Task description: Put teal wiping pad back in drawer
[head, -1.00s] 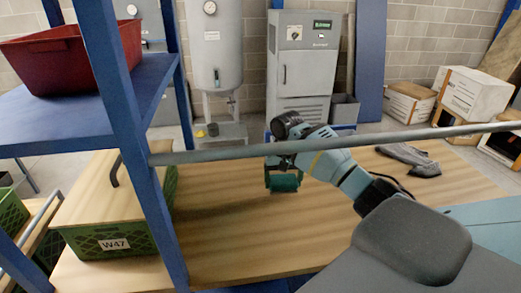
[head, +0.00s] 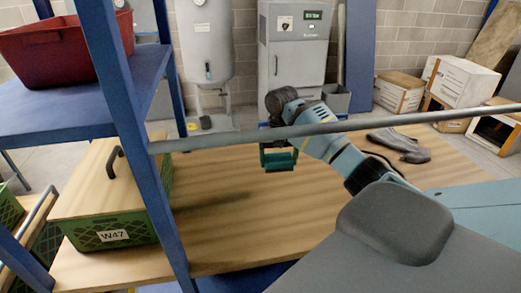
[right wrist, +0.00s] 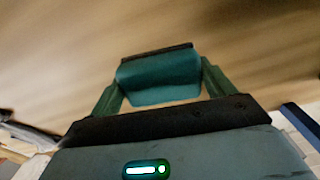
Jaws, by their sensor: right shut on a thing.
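The teal wiping pad (right wrist: 160,75) is between the two green fingers of my right gripper (right wrist: 158,92) in the right wrist view. In the head view my right gripper (head: 278,158) is shut on the pad and holds it above the wooden shelf (head: 240,215), apart from it. A grey rail crosses in front of that arm. My left gripper is not in view. No drawer can be made out for certain. A green crate marked W47 (head: 112,236) with a wooden lid and dark handle stands at the left of the shelf.
A blue rack post (head: 150,170) and the grey rail (head: 400,121) stand close in front. A red bin (head: 50,52) sits on the upper blue shelf. A grey cloth-like item (head: 400,145) lies at the shelf's right. The middle of the shelf is clear.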

